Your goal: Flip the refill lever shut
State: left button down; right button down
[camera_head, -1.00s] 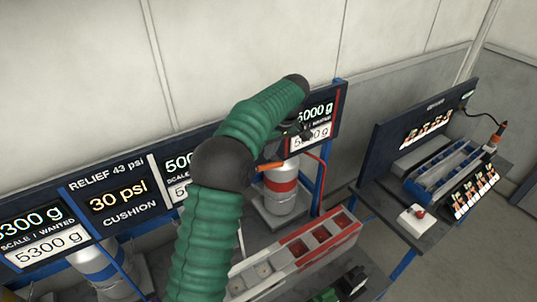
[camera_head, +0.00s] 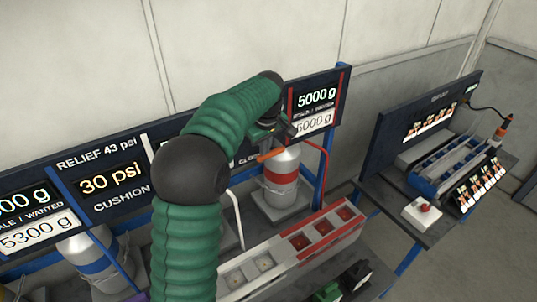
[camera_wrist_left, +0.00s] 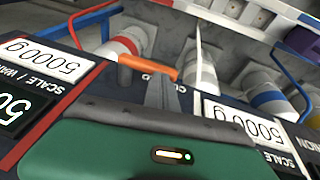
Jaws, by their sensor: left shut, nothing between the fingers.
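The orange refill lever (camera_head: 270,155) sticks out in front of the panel, just above the white cylinder with a red band (camera_head: 281,180). In the left wrist view the lever (camera_wrist_left: 147,66) lies crosswise just beyond my fingertips. My left gripper (camera_head: 285,131) is shut and empty, just above the lever in the head view. Its grey fingers (camera_wrist_left: 163,92) also show in the left wrist view, with tips close to the lever; I cannot tell whether they touch. My green arm hides part of the panel, and only a few letters of a label show beside the lever. My right gripper is out of view.
A red-framed display (camera_head: 316,112) reading 5000 g stands right of the gripper. A red hose (camera_head: 325,160) runs down beside the cylinder. A grey-and-red trough (camera_head: 290,252) lies in front. A second station (camera_head: 430,165) with a red button stands at right.

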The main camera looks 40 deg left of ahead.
pick_arm(q)
jog(key=shift+d+f+t, duration=0.1)
jog(key=shift+t, duration=0.2)
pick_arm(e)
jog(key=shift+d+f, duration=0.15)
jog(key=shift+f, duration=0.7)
